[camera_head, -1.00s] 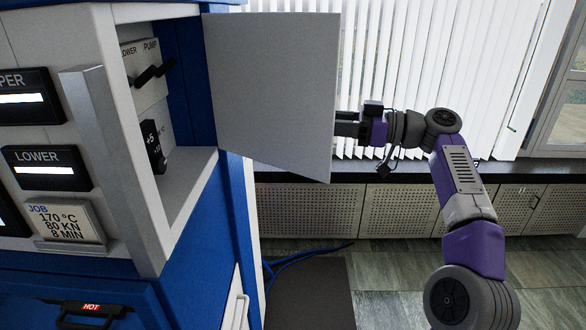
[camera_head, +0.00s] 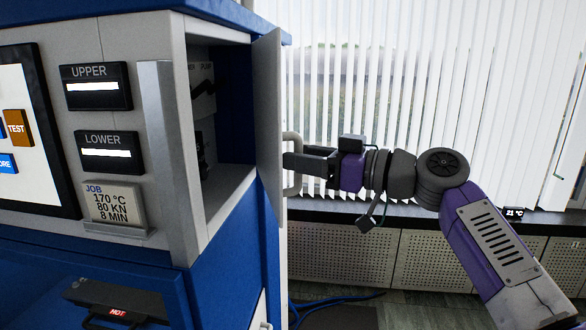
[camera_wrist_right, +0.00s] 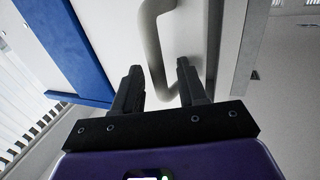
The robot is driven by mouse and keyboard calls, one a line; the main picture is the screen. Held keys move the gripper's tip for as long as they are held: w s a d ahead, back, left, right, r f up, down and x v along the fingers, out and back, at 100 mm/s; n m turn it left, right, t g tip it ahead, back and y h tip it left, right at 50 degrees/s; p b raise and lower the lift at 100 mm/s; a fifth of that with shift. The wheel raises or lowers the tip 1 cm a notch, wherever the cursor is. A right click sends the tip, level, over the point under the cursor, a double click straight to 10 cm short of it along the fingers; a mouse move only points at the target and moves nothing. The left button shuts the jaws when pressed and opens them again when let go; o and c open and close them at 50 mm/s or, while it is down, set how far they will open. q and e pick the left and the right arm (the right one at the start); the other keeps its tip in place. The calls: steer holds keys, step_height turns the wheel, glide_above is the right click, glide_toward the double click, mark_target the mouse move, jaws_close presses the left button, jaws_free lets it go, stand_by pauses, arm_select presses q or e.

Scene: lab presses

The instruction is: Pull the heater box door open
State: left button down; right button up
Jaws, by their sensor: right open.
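The heater box door (camera_head: 268,105) is a pale grey panel standing open at the right side of the box opening, seen nearly edge-on in the head view. Its light grey bar handle (camera_head: 293,180) is on the door's right-hand face. My right gripper (camera_head: 292,162) reaches in from the right and is open at the handle. In the right wrist view, the curved handle (camera_wrist_right: 153,38) runs down between the two open fingers (camera_wrist_right: 160,75), near the door face (camera_wrist_right: 222,40). I cannot tell whether a finger touches it. My left gripper is out of view.
The box opening (camera_head: 225,140) shows dark switches inside. Beside it are UPPER and LOWER displays (camera_head: 108,152), a JOB card (camera_head: 113,205) and a protruding grey bar (camera_head: 168,150). A low perforated cabinet (camera_head: 350,253) and blinds stand behind my right arm.

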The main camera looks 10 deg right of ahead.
steer(key=shift+s+a, duration=0.2)
steer(key=shift+a, duration=0.4)
steer(key=shift+d, duration=0.1)
steer(key=b+v, duration=0.2)
steer(key=v, duration=0.6)
steer(key=shift+w+d, duration=0.15)
steer(key=shift+d, duration=0.3)
stand_by(0.4)
